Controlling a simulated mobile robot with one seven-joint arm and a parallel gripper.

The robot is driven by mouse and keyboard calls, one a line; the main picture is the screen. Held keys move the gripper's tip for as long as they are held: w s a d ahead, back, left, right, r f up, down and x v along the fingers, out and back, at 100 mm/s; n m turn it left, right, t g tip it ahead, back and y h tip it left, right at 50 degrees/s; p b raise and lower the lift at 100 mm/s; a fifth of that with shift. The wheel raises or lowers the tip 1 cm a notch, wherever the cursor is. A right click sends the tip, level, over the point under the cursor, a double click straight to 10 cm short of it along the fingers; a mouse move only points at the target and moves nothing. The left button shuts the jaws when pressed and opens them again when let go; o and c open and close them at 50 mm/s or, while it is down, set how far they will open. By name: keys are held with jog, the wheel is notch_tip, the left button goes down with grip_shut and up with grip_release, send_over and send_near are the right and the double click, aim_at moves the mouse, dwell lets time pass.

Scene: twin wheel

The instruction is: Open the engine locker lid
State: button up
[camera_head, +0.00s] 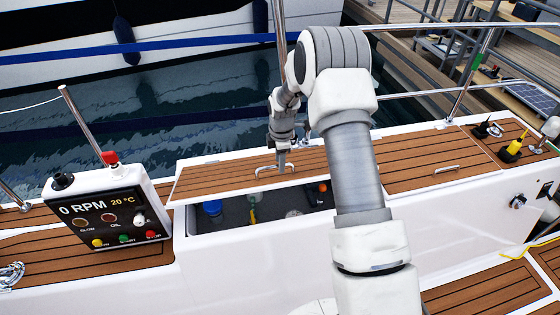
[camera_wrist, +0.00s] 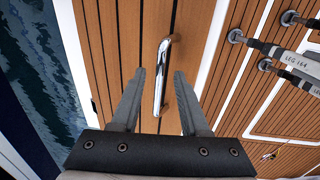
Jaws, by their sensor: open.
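The engine locker lid (camera_head: 222,182) is a teak-planked panel with a pale edge. It stands partly raised, with a dark gap into the locker under its front edge. My gripper (camera_head: 281,164) is at the handle; in the wrist view the handle (camera_wrist: 162,75) runs between the two open fingers (camera_wrist: 159,78), with a gap visible on both sides. Exact depth of the fingers relative to the bar is hard to tell. In the head view my arm hides the lid's right end.
The open locker (camera_head: 235,218) holds a blue-capped item (camera_head: 213,208) and other small parts. An engine panel (camera_head: 106,213) stands left of it. A second closed hatch with a handle (camera_head: 446,169) lies to the right. Metal rails and water lie behind.

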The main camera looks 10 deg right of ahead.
grip_shut()
dwell(1.4)
